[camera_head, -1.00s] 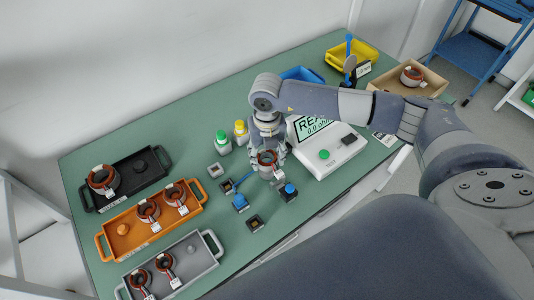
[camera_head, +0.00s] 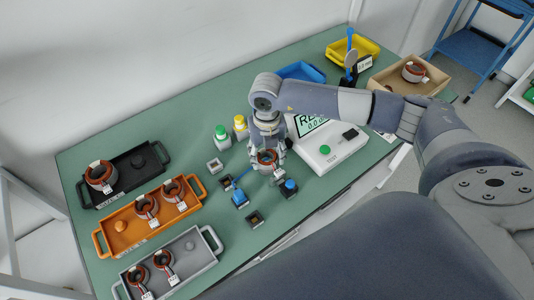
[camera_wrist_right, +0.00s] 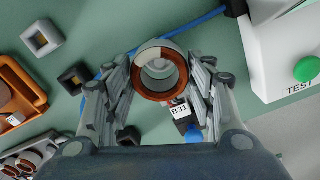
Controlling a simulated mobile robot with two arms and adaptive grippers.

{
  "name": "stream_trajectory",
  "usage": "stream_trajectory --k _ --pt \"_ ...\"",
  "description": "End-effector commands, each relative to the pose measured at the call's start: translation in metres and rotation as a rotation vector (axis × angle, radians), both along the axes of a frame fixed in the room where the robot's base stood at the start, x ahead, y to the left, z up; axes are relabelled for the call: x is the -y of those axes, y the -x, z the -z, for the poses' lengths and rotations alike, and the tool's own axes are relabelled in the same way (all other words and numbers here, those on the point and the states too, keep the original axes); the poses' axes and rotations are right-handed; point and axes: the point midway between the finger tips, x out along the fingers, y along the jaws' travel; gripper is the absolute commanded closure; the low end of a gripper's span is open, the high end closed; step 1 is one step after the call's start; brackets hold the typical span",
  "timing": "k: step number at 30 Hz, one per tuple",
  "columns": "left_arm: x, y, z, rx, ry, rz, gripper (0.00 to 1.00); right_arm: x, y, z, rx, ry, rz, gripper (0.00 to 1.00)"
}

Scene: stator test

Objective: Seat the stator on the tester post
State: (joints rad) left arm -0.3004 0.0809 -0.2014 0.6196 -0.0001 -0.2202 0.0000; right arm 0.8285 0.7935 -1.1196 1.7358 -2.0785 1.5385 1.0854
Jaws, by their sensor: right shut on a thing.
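The stator (camera_wrist_right: 158,97), a ring with copper-red windings and a white tag, is held between the fingers of my right gripper (camera_wrist_right: 162,76). In the head view the stator (camera_head: 268,157) hangs below the right wrist, left of the tester (camera_head: 325,152). My right gripper (camera_head: 267,150) points down at the table. The tester is white, with a lit screen and a green button; its corner also shows in the wrist view (camera_wrist_right: 265,60). I cannot make out the post; the stator and fingers cover the spot below. My left gripper is not in view.
Black (camera_head: 125,186), orange (camera_head: 112,224) and grey (camera_head: 196,262) trays with more stators stand at left. Small blocks, one blue-topped (camera_head: 290,184), lie close to the gripper. A blue cable (camera_wrist_right: 205,20) passes behind the stator. A wooden box (camera_head: 436,83) stands far right.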

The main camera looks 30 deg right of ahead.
Motion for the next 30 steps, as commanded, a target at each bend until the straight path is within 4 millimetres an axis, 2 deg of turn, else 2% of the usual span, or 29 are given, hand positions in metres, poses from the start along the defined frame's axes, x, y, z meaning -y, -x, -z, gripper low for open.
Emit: stream_trajectory --k 8,21,30 --pt "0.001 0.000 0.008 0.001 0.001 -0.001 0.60 0.000 0.000 0.009 0.001 -0.001 0.000 0.85" --pt "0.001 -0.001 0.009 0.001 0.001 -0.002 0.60 0.000 0.000 0.010 0.001 -0.001 0.000 0.85" --pt "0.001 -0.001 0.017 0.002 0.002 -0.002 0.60 0.000 0.000 0.018 0.001 -0.001 0.000 0.85"
